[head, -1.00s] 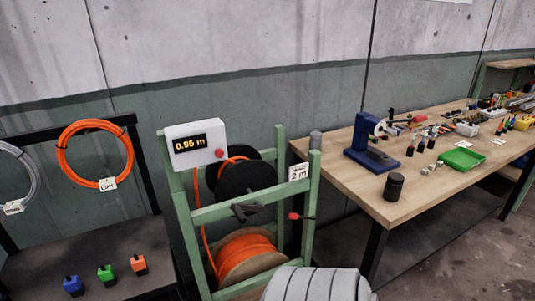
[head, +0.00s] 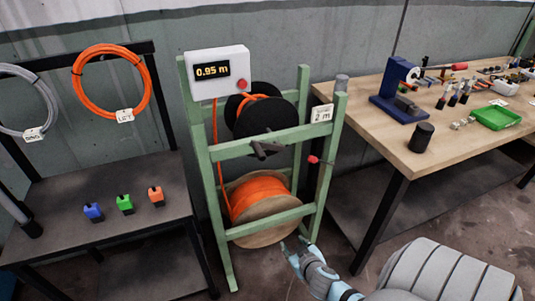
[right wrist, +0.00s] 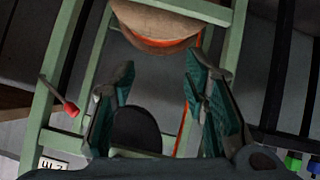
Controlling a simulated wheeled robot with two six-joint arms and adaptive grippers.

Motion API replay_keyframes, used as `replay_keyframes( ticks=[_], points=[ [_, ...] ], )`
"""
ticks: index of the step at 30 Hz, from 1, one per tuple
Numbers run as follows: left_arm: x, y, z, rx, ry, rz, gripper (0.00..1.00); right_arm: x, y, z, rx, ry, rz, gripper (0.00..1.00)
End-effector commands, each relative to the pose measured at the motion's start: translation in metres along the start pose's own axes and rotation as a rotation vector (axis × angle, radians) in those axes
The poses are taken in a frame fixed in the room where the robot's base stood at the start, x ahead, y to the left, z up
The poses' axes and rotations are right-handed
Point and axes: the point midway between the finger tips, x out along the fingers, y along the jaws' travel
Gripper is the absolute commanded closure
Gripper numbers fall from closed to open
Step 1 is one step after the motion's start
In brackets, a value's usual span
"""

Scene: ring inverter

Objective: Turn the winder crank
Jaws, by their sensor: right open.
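The green winder frame (head: 220,152) stands in the middle of the head view. Its display box (head: 217,73) reads 0.95 m. A black reel (head: 262,115) with orange cable is above, and a larger orange cable spool (head: 260,195) below. The crank's red grip (head: 313,160) shows at the frame's right post, and also in the right wrist view (right wrist: 70,109). My right gripper (head: 293,246) is open and empty, low in front of the frame and below the red grip, apart from it. Its open fingers (right wrist: 160,90) show in the wrist view. My left gripper is out of view.
A wooden bench (head: 450,150) with a blue tool (head: 398,92) and green tray (head: 495,117) is at right. A dark bench (head: 110,235) with small coloured blocks is at left, below hanging cable coils (head: 110,82). Floor shows between the frame and the wooden bench.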

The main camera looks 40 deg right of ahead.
Motion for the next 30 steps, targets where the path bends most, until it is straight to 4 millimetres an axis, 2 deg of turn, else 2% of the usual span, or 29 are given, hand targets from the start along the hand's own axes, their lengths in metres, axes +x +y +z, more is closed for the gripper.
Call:
replay_keyframes(
  ticks=[1, 3, 6, 7, 9, 11, 14, 21, 24, 30],
  points=[
    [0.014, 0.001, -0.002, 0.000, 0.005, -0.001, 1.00, -0.005, 0.006, -0.057, 0.042, 0.151, 0.017, 0.59],
    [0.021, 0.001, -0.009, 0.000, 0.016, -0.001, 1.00, -0.034, 0.014, -0.134, 0.121, 0.354, 0.024, 0.59],
    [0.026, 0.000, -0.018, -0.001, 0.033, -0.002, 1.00, -0.075, 0.019, -0.202, 0.208, 0.548, 0.008, 0.59],
    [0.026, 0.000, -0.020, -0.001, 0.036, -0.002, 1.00, -0.084, 0.020, -0.213, 0.224, 0.583, 0.002, 0.59],
    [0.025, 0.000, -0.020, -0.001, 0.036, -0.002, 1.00, -0.093, 0.021, -0.229, 0.248, 0.626, -0.006, 0.59],
    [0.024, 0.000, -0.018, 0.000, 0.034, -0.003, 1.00, -0.090, 0.022, -0.237, 0.254, 0.635, -0.007, 0.59],
    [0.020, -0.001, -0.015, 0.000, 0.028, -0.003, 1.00, -0.074, 0.024, -0.250, 0.255, 0.635, -0.006, 0.59],
    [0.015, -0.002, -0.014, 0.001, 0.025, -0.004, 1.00, -0.019, 0.028, -0.288, 0.256, 0.631, -0.007, 0.59],
    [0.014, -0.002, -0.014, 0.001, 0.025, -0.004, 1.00, -0.002, 0.030, -0.301, 0.255, 0.630, -0.007, 0.59],
    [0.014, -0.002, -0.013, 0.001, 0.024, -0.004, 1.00, 0.018, 0.031, -0.313, 0.254, 0.629, -0.008, 0.59]
  ],
)
